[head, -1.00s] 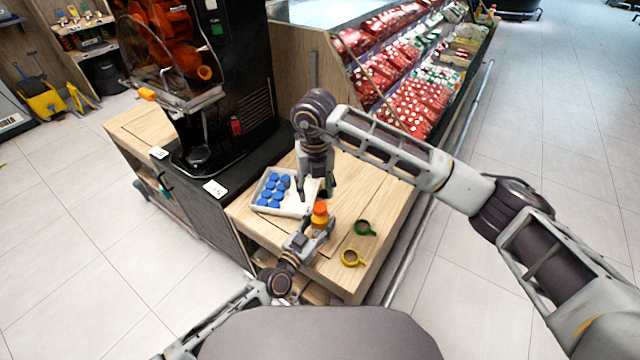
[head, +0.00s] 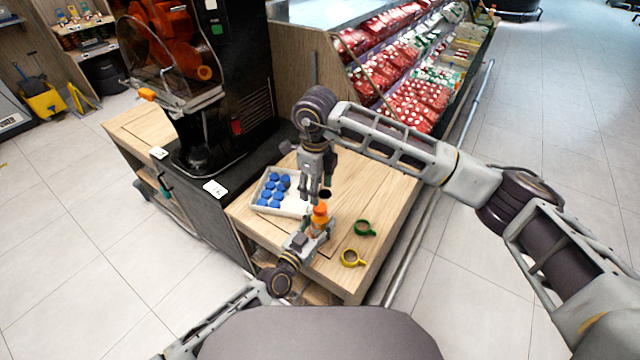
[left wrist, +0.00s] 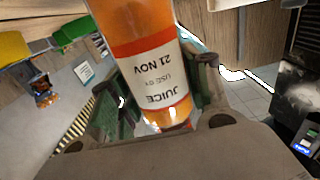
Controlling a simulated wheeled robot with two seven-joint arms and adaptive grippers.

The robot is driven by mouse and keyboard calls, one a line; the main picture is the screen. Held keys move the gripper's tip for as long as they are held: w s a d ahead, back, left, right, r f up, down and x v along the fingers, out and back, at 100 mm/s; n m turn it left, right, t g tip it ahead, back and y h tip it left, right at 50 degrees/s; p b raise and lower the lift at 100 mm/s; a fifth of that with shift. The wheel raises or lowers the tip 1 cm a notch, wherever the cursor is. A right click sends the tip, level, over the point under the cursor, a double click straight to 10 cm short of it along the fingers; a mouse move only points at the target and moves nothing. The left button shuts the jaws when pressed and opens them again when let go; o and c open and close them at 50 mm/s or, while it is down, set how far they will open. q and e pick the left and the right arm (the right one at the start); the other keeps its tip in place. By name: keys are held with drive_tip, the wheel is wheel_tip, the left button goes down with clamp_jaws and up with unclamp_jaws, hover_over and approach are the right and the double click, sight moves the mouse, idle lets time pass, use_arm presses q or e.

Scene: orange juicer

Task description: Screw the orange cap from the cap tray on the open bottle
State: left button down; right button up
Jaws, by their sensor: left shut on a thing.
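The juice bottle (head: 319,224) stands upright in my left gripper (head: 308,236), which is shut on it. The left wrist view shows the bottle (left wrist: 150,60) between the green-padded fingers, its label reading JUICE and 21 NOV. A deeper orange top, which looks like the orange cap (head: 320,209), sits on the bottle's mouth; how tightly it sits is not visible. My right gripper (head: 316,197) points down just above and behind this top; its finger gap is too small to judge. The white cap tray (head: 292,211) holds several blue caps (head: 272,191) on its left side.
A green ring with a handle (head: 365,229) and a yellow one (head: 351,258) lie on the wooden table (head: 385,193) to the right of the bottle. A dark round hole (head: 325,193) is behind the right gripper. The black juicer (head: 235,90) stands behind left.

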sight(320, 207)
drive_tip(key=n, duration=0.4)
drive_tip(key=shift+d+r, duration=0.1)
drive_tip(key=n, duration=0.4)
drive_tip(key=shift+d+r+n, duration=0.1)
drive_tip(key=shift+n, duration=0.3)
drive_tip(key=n, duration=0.4)
drive_tip(key=shift+d+r, duration=0.1)
drive_tip(key=shift+d, duration=0.05)
drive_tip(key=n, duration=0.4)
drive_tip(key=shift+d, duration=0.15)
drive_tip(key=shift+f, duration=3.95)
